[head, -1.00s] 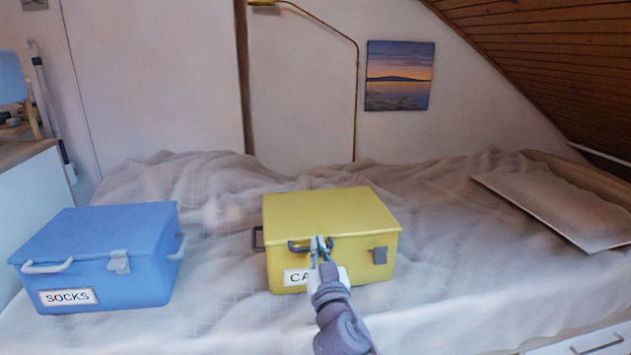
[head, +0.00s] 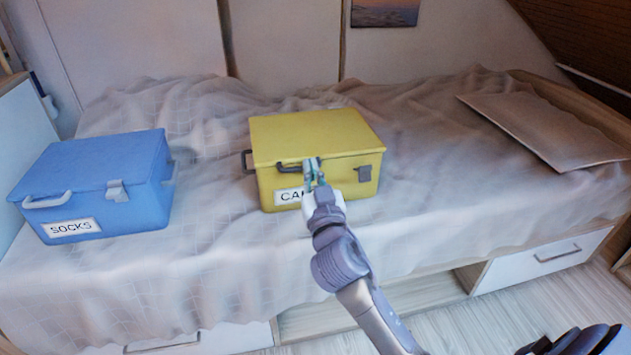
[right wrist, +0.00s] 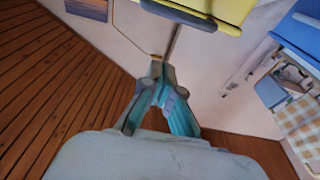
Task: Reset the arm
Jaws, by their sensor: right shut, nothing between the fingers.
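My right gripper (head: 313,174) is shut and empty. In the head view it shows in front of the yellow box (head: 318,131), by its grey front handle and label. In the right wrist view the gripper's closed fingers (right wrist: 157,72) point toward the wall, and the yellow box edge (right wrist: 215,12) with a grey handle is at the top, apart from the fingertips. The yellow box is closed, and its label is partly hidden by my gripper. My left gripper is not in view.
A closed blue box (head: 100,185) labelled SOCKS stands left on the rumpled bed (head: 235,262). A flat board (head: 545,130) lies at the bed's right. Drawers (head: 545,257) are under the bed. Bare bed lies between the boxes.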

